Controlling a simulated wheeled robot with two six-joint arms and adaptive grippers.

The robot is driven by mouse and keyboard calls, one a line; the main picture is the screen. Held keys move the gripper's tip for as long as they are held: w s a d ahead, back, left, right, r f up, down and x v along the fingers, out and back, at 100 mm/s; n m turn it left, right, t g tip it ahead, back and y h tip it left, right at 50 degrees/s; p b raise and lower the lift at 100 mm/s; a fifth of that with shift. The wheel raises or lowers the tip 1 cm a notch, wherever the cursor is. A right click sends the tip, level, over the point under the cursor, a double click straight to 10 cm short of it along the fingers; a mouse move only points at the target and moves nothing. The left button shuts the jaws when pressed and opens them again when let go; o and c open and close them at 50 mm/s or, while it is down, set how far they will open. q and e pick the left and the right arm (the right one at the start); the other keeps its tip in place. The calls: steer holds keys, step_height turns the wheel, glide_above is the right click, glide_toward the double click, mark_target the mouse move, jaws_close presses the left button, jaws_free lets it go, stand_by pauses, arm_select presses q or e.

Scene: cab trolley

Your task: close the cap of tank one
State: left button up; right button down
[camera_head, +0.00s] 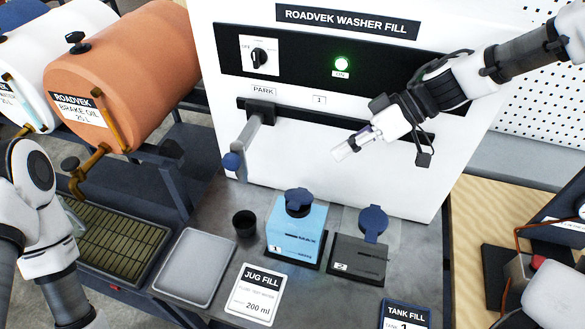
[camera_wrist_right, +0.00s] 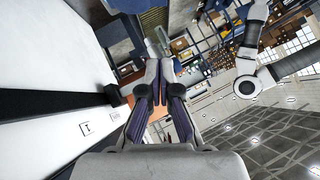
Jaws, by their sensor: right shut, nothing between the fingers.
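Tank one (camera_head: 290,243) is a light blue box marked 1, standing on the grey bench in the head view. Its dark blue cap (camera_head: 298,195) sits above a black neck and looks raised and tilted; the hinge is not clear. My right gripper (camera_head: 347,150) is above and right of tank one, in front of the white washer panel. It is shut and empty, well apart from the cap. In the right wrist view the gripper's fingers (camera_wrist_right: 164,75) are together with nothing between them. My left arm shows at the left edge; its gripper is not seen.
Grey tank two (camera_head: 357,258) with a blue cap (camera_head: 373,220) stands right beside tank one. A lever with a blue knob (camera_head: 232,162) juts from the washer panel (camera_head: 300,150). A small black cup (camera_head: 244,222) and grey tray (camera_head: 194,267) are left of tank one.

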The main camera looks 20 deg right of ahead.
steer(key=s+a+f, duration=0.1)
steer(key=f, duration=0.1)
steer(key=b, duration=0.2)
glide_above(289, 204)
steer(key=w+d, duration=0.1)
steer(key=d, duration=0.2)
steer(key=f, duration=0.4)
steer(key=shift+w+d+f, duration=0.15)
steer(key=shift+d+f, duration=0.05)
steer(key=shift+f, duration=0.2)
steer(key=s+f, duration=0.1)
steer(key=f, duration=0.1)
steer(key=shift+s+a+f, duration=0.3)
steer(key=shift+s+f, duration=0.05)
steer(key=shift+s, duration=0.05)
steer(key=shift+s+f, duration=0.1)
steer(key=shift+f, duration=0.05)
arm_select(q)
steer(key=shift+s+d+f, duration=0.1)
steer(key=shift+s+f, duration=0.05)
steer(key=shift+f, duration=0.45)
steer(key=shift+s+f, duration=0.15)
steer(key=shift+f, duration=0.45)
arm_select(e)
steer(key=shift+f, duration=0.1)
arm_select(q)
steer(key=shift+f, duration=0.1)
arm_select(e)
steer(key=shift+a, duration=0.1)
